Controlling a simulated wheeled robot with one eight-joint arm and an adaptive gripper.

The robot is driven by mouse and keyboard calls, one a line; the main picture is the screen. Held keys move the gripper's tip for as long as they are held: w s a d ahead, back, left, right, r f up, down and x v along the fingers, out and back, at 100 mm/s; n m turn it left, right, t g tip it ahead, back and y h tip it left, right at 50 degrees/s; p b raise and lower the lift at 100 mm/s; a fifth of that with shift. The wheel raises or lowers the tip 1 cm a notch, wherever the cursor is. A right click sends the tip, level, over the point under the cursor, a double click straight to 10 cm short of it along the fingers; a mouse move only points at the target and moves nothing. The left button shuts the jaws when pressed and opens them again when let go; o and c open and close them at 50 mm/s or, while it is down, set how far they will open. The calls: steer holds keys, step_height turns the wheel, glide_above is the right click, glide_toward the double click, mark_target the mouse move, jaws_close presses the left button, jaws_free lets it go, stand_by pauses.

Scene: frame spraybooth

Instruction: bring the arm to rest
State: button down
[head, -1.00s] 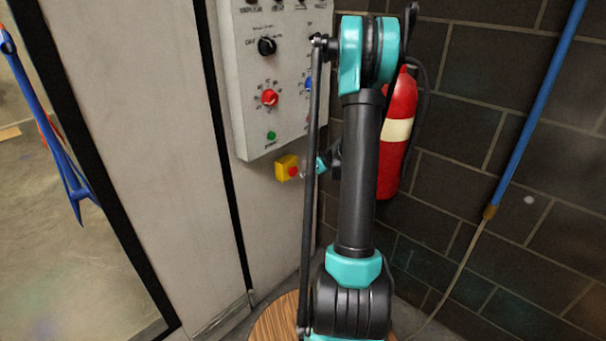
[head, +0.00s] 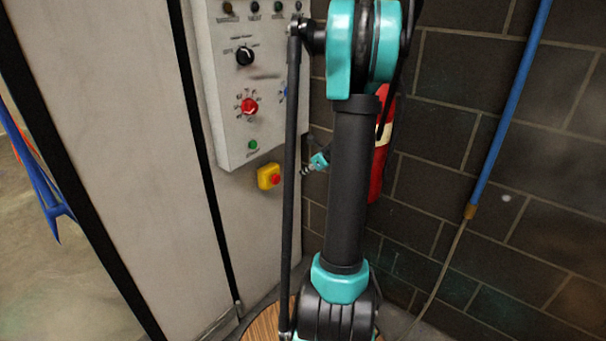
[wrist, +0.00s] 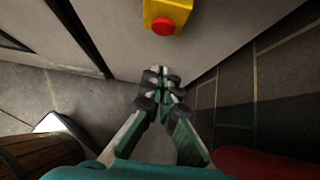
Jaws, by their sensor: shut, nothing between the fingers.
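My gripper (wrist: 163,78) shows in the wrist view with its fingers together and nothing between them. In the head view a small part of my gripper (head: 308,170) shows between the thin rod of my arm and my arm's dark upright link. It is to the right of a yellow box with a red button (head: 269,177), with a gap between them. The yellow box also shows at the top of the wrist view (wrist: 153,17), ahead of my fingertips. My arm link hides the rest of my wrist in the head view.
A grey control panel (head: 232,125) with knobs is on the pale cabinet wall (head: 135,110). A red fire extinguisher (head: 379,165) stands partly hidden behind my arm. A blue pole (head: 505,120) is in front of the dark block wall. A round wooden top (head: 262,326) is low in front.

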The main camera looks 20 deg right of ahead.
steer(key=shift+a, duration=0.1)
steer(key=s+a+n+g+h, duration=0.2)
steer(key=s+a+n+g, duration=0.1)
steer(key=s+a+n, duration=1)
steer(key=s+a+f+n+h, duration=0.1)
steer(key=s+f+n, duration=0.3)
steer(key=s+n, duration=1)
steer(key=n+h, duration=0.1)
steer(key=n, duration=0.1)
steer(key=shift+a+n+g+h, duration=0.3)
steer(key=shift+a+n, duration=0.05)
steer(key=shift+n, duration=0.05)
steer(key=shift+f, duration=0.1)
